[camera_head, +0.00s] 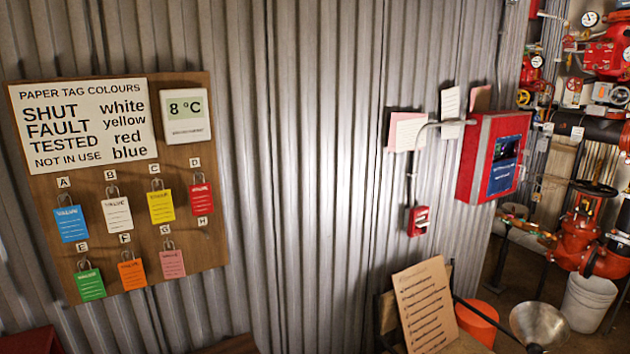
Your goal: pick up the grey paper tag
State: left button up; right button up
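I see no grey paper tag in the head view. A wooden board (200,240) on the corrugated wall carries hanging tags under letter labels. The upper row has a blue tag (71,224) at A, a white tag (117,215) at B, a yellow tag (161,206) at C and a red tag (201,199) at D. The lower row has a green tag (90,285) at E, an orange tag (132,274) at F and a pink tag (171,264) at G. No tag shows under the H label (203,222). Neither gripper is in view.
A colour sign (84,125) and an 8 °C display (185,113) are on the board. Right of it are a red panel box (495,155), wall papers (405,132), a checklist board (425,305), a metal funnel (538,322), a white bucket (588,302) and red valves (578,240).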

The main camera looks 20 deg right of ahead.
aim_at(542, 144)
jog(key=z, duration=1.9)
jog(key=l+z, duration=0.1)
jog(key=z, duration=0.4)
jog(key=l+z, duration=0.1)
jog(key=z, duration=0.4)
jog(key=l+z, duration=0.1)
jog(key=z, duration=0.35)
jog(key=i+l, duration=0.25)
jog(key=l, duration=0.15)
jog(key=i+l, duration=0.2)
jog(key=l, duration=0.2)
jog(key=i+l, duration=0.25)
jog(key=l, duration=0.15)
jog(key=i+l, duration=0.2)
jog(key=l, duration=0.2)
jog(key=i+u, duration=0.3)
jog(key=i, duration=0.25)
jog(key=i+u, duration=0.35)
jog(key=i, duration=0.25)
jog(key=i+l+u, duration=0.3)
jog(key=i, duration=0.25)
jog(key=i+j+u, duration=0.2)
jog(key=i+u, duration=0.2)
jog(key=i, duration=0.3)
jog(key=i+u, duration=0.4)
jog(key=i, duration=0.25)
jog(key=i+l+u, duration=0.4)
jog(key=i, duration=0.3)
jog(key=j, duration=0.1)
